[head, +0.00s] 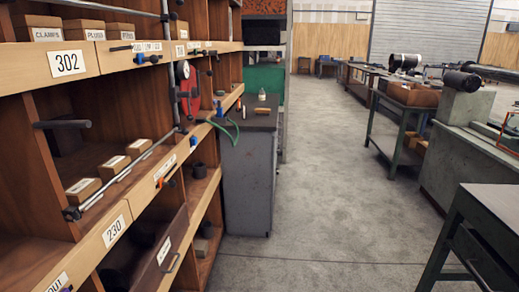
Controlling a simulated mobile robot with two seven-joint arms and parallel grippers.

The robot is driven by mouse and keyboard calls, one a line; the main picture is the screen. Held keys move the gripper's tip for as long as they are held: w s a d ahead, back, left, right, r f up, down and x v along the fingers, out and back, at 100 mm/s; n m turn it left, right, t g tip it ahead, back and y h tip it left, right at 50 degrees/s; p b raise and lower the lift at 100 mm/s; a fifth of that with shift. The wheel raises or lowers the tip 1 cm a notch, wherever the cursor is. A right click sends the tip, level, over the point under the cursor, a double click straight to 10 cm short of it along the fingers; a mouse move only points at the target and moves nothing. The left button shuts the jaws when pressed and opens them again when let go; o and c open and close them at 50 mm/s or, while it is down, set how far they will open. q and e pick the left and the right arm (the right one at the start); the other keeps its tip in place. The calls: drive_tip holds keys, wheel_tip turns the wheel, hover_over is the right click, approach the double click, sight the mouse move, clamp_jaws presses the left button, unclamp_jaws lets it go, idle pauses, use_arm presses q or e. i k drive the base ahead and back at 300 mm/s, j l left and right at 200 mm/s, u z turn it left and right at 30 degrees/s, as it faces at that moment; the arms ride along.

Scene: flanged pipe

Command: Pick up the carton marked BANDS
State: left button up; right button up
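No carton that I can read as BANDS shows in the head view. On the upper shelf at left, one carton (46,28) is marked CLAMPS and the carton beside it (88,29) is marked PLUGS. Further along that shelf are another carton (120,31) and a small one (181,29) whose marks I cannot read. On the shelf below, three small cartons stand in a row: a near one (83,190), a middle one (114,167) and a far one (138,148). Their white top labels are too small to read. Neither of my grippers is in view.
The wooden shelf unit has edge plates marked 302 (67,63) and 230 (113,231). A thin metal rod (125,173) runs along the lower shelf's front. A grey cabinet (247,175) stands beyond. The concrete floor (310,200) is clear; a dark table (495,215) stands right.

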sight(179, 30)
drive_tip(key=i+l+z, duration=0.1)
drive_tip(key=i+z, duration=0.3)
drive_tip(key=i, duration=1.05)
drive_tip(key=i+l+u, duration=0.1)
drive_tip(key=i+u, duration=0.35)
drive_tip(key=i+l+u, duration=0.2)
drive_tip(key=i+u, duration=0.25)
drive_tip(key=i+l+u, duration=0.25)
drive_tip(key=u, duration=0.2)
drive_tip(key=i+l+u, duration=0.15)
drive_tip(key=l+u, duration=0.25)
drive_tip(key=i+l+u, duration=0.15)
drive_tip(key=u, duration=0.2)
drive_tip(key=l+u, duration=0.75)
drive_tip(key=z, duration=0.2)
